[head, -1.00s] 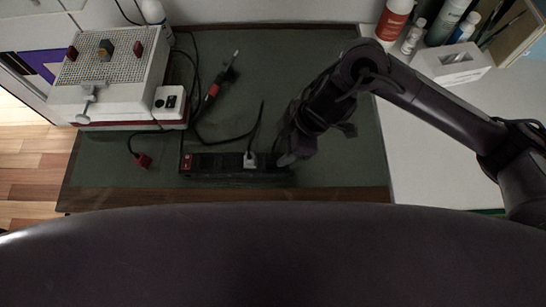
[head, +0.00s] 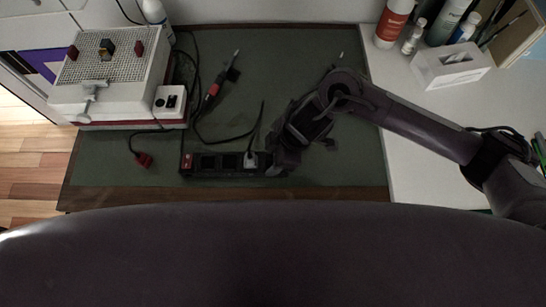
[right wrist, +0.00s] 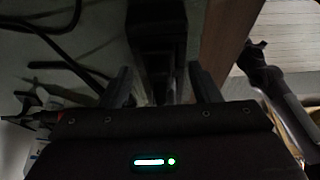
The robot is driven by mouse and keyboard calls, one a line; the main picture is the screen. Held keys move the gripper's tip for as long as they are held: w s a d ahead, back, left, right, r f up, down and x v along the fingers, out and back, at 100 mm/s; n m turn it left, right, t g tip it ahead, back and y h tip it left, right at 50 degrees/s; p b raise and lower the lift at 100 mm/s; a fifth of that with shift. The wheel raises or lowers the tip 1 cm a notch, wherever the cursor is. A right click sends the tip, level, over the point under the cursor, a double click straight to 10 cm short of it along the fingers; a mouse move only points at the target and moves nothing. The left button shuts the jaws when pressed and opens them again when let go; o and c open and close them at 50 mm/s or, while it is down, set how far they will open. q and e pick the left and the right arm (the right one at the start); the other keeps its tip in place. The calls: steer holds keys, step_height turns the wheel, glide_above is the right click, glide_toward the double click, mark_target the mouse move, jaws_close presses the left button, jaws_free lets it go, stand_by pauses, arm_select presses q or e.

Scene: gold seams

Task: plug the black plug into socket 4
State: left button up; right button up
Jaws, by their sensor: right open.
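The black power strip (head: 218,163) lies across the front of the green mat, with a red switch at its left end. A white plug (head: 250,160) sits in one of its sockets; socket numbers are not readable. My right gripper (head: 279,165) is low at the strip's right end, just right of the white plug. In the right wrist view its open fingers (right wrist: 163,85) are spread on either side of the dark strip (right wrist: 157,35), with no held object visible. I cannot make out a black plug; the gripper hides that end. My left gripper is not in view.
A red plug (head: 143,160) on a cable lies left of the strip. A soldering iron (head: 213,90) and loose cables lie behind it. A white box with a perforated top (head: 110,88) stands at the left. Bottles and a white holder (head: 450,65) stand at the right.

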steer(key=c, duration=1.1)
step_height(320, 180, up, 20)
steer(key=p, duration=0.3)
